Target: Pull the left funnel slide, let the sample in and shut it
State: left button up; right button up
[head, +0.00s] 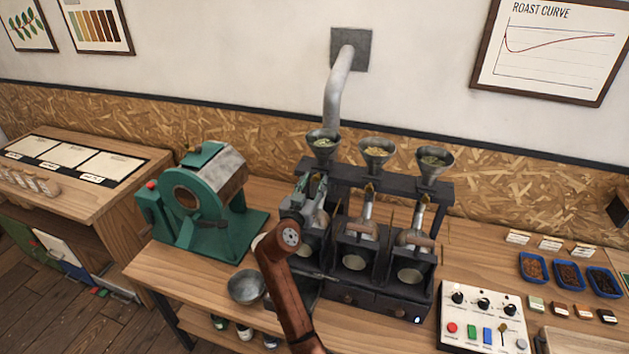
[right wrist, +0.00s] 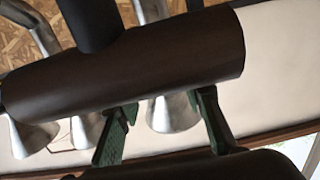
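The left funnel (head: 323,142) is a metal cone holding pale green beans, in the rack above the left roaster unit. My right gripper (head: 310,184) is just below it, in front of the left unit's chute, and hides its slide. In the right wrist view, the green fingers of this gripper (right wrist: 163,115) stand apart. A large dark cylinder crosses in front of their tips; I cannot tell what it is or whether they touch anything. Metal funnels also show there, one between the fingers (right wrist: 172,113). My left gripper is not in view.
The middle funnel (head: 376,152) and right funnel (head: 433,163) stand close beside. A green roaster machine (head: 205,205) is to the left, a metal bowl (head: 247,287) in front of it. A control panel (head: 482,318) and blue trays (head: 569,275) are on the right.

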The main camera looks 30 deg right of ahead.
jog(key=shift+w+d, duration=0.15)
jog(key=shift+d, duration=0.05)
grip_shut()
dwell(0.4)
